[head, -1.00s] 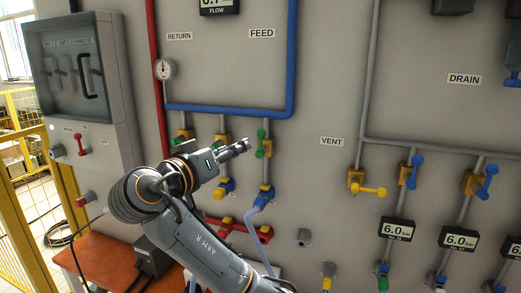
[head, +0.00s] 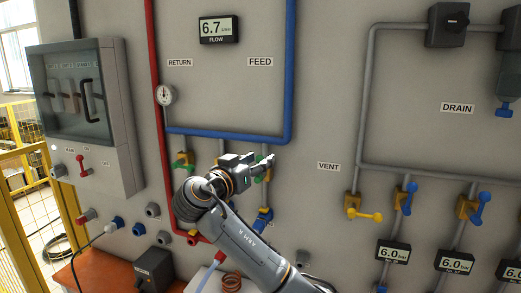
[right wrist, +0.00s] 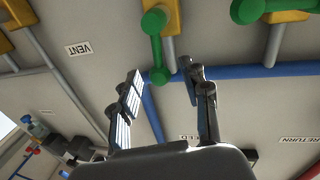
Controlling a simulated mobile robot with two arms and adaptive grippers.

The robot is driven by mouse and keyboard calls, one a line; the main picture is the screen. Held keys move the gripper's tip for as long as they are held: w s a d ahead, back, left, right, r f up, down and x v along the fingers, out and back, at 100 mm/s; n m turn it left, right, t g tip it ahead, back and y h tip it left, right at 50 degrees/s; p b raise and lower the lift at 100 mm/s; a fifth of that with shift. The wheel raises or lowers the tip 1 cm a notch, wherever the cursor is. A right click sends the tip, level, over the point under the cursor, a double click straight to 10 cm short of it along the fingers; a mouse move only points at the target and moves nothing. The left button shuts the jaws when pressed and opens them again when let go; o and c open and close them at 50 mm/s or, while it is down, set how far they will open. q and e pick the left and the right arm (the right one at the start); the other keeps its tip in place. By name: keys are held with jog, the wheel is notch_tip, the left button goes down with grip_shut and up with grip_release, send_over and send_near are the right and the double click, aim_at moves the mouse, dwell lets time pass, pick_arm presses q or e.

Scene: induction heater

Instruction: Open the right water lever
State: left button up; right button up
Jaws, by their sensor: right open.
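The right water lever (right wrist: 155,45) is green, on a yellow valve at the blue feed pipe. In the right wrist view, which is upside down, it hangs along its pipe, its knob end just beyond my open fingers. In the head view it is mostly hidden behind my right gripper (head: 268,167). My right gripper is open and empty; its two fingers also show in the right wrist view (right wrist: 160,80), with the lever's knob between their tips in the picture. I cannot tell any contact. My left gripper is not in view.
Another green lever (right wrist: 247,11) is close by. The blue pipe (head: 225,134) runs above the valves. A yellow vent lever (head: 366,215) and blue drain levers (head: 480,207) are to the right. A control box (head: 80,100) stands at the left.

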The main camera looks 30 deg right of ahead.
jog(key=shift+x, duration=0.85)
jog(key=shift+c, duration=0.4)
grip_shut()
jog(key=shift+w+a+f, duration=0.1)
jog(key=shift+a+f, duration=0.05)
jog(key=shift+w+a+n+b, duration=0.1)
jog(key=shift+w+n+b, duration=0.05)
jog(key=shift+n+b, duration=0.4)
